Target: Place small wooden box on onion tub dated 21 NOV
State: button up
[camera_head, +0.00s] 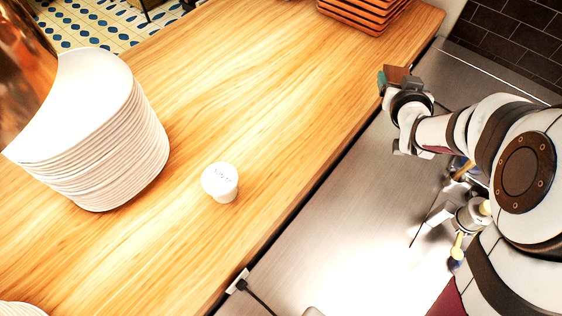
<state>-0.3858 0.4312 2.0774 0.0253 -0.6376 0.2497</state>
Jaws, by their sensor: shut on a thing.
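A small white tub (221,182) stands upright on the wooden counter, near its front edge. My gripper (394,82) is at the upper right, over the edge between the counter and the steel surface. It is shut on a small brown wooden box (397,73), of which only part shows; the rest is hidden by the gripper. The gripper and box are well apart from the tub, to its upper right.
A tall stack of white plates (130,150) stands left of the tub, with a copper lamp (25,60) above. Stacked brown trays (365,14) sit at the far end. A socket with a cable (240,282) is on the counter's front. The counter between tub and trays is clear.

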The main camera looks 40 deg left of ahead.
jog(key=s+a+r+n+g+y, duration=0.4)
jog(key=s+a+r+n+g, duration=0.15)
jog(key=s, duration=0.25)
jog(key=s+a+r+n+g+y, duration=0.35)
jog(key=s+a+n+g, duration=0.2)
jog(key=s, duration=0.35)
jog(key=s+d+f+n+g+h, duration=0.1)
jog(key=s+d+n+g, duration=0.15)
jog(key=s, duration=0.35)
jog(key=s+d+f+n+g, duration=0.1)
jog(key=s+d+n+g, duration=0.1)
jog(key=s+n+g, duration=0.3)
jog(key=m, duration=0.1)
send_over(231, 181)
jog(key=shift+t, duration=0.45)
jog(key=f, duration=0.6)
jog(key=shift+w+d+f, duration=0.1)
jog(key=shift+d+f, duration=0.15)
jog(key=shift+m, duration=0.25)
jog(key=f, duration=0.4)
jog(key=shift+a, duration=0.25)
jog(key=shift+f, duration=0.2)
jog(key=shift+f, duration=0.1)
